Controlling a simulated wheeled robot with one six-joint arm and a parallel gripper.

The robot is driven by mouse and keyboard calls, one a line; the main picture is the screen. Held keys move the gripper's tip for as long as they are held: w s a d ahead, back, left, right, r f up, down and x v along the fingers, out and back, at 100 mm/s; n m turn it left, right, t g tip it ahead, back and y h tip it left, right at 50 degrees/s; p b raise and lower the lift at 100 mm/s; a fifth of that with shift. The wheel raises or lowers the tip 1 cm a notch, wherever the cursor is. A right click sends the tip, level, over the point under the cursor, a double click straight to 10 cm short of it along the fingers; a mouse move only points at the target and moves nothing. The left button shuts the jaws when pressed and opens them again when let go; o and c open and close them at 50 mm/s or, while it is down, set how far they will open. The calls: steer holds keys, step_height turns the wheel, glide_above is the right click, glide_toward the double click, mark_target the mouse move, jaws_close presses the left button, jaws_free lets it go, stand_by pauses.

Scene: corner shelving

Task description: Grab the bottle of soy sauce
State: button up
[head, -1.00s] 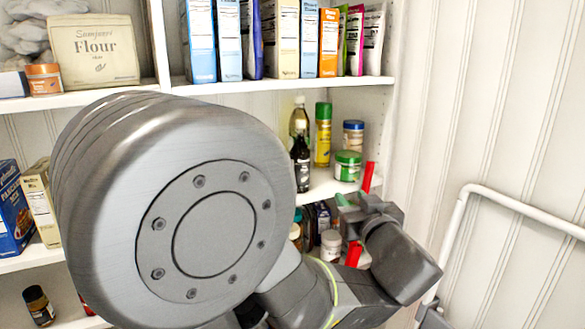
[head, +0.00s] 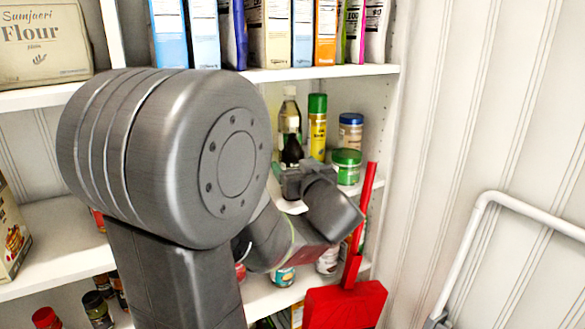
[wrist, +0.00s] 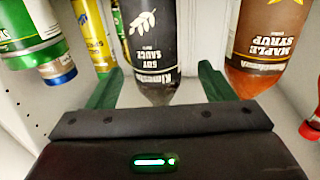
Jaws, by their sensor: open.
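The soy sauce bottle (wrist: 152,45), dark with a black and white label, appears upside down in the wrist view. The fingers are hard to make out there.
A maple syrup bottle (wrist: 258,50) stands close beside the right finger in the wrist view. A yellow can with a green cap (head: 317,128), a green jar (head: 346,166) and a blue-lidded jar (head: 351,132) stand nearby. A red dustpan (head: 345,303) is at lower right.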

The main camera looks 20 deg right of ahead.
steer(key=shift+w+d+r+p, duration=0.1)
steer(key=shift+w+d+p, duration=0.1)
steer(key=shift+w, duration=0.7)
steer(key=shift+w+d+f+p, duration=0.1)
steer(key=shift+w+p, duration=0.15)
steer(key=shift+w, duration=0.6)
steer(key=shift+w+d+r+p, duration=0.1)
steer(key=shift+w+d+p, duration=0.1)
steer(key=shift+w, duration=0.7)
steer(key=c, duration=1.3)
steer(key=shift+r, duration=0.1)
steer(key=shift+c, duration=0.6)
steer(key=shift+r, duration=0.6)
steer(key=shift+s+r, duration=0.25)
steer(key=shift+r, duration=0.35)
steer(key=shift+s+r, duration=0.25)
steer(key=shift+r, duration=0.3)
steer(key=b, duration=0.1)
glide_toward(296, 148)
steer(key=s, duration=0.4)
steer(key=shift+s+a, duration=0.2)
steer(key=shift+a, duration=0.1)
